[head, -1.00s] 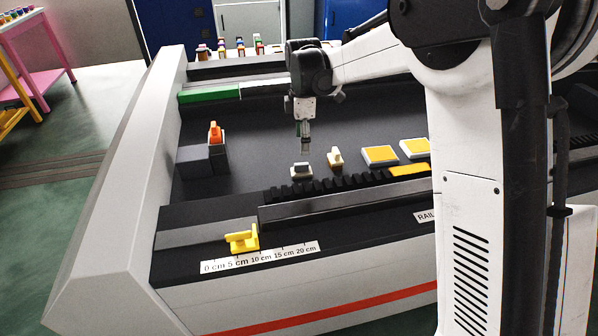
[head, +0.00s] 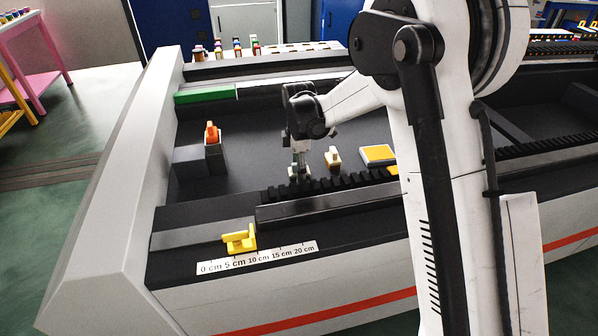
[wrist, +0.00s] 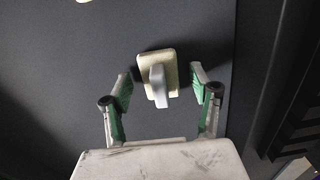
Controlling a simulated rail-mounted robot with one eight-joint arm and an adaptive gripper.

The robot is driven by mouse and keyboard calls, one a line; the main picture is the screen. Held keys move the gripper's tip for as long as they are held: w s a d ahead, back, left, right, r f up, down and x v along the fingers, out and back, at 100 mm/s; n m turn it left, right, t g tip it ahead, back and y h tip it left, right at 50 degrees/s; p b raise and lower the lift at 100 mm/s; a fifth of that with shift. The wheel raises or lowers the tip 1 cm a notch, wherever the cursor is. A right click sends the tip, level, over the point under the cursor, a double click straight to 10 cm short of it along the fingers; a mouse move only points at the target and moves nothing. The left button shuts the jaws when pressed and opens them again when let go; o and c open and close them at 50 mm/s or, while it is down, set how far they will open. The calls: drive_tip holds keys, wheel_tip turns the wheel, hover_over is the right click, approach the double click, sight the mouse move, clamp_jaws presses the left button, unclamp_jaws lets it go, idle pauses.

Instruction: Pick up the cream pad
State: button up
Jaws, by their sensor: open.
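The cream pad (wrist: 145,62) lies on the dark bed in the wrist view, with a pale grey grip standing on it. My gripper (wrist: 160,76) is open, with its green-lined fingers on either side of the grip and visible gaps on both sides. The pad extends past the fingertips toward the top of that view. In the head view my gripper (head: 299,172) points down low over the bed, mostly hiding the pad.
A small block with a cream-yellow grip (head: 333,158) stands close to the right. A yellow-topped pad (head: 378,154) lies farther right. A black toothed strip (head: 340,184) runs in front. An orange-topped piece (head: 212,133) on a dark block (head: 195,161) stands left.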

drive_tip(key=c, duration=1.1)
drive_tip(key=shift+c, duration=0.2)
drive_tip(key=shift+r, duration=0.15)
drive_tip(key=shift+r, duration=0.25)
wheel_tip(320, 180, up, 4)
drive_tip(key=shift+f+p, duration=0.1)
drive_tip(key=shift+p, duration=0.2)
drive_tip(key=s+a+r, duration=0.6)
drive_tip(key=s+a, duration=0.2)
drive_tip(key=shift+s+r+p, duration=0.25)
drive_tip(key=shift+s+p, duration=0.05)
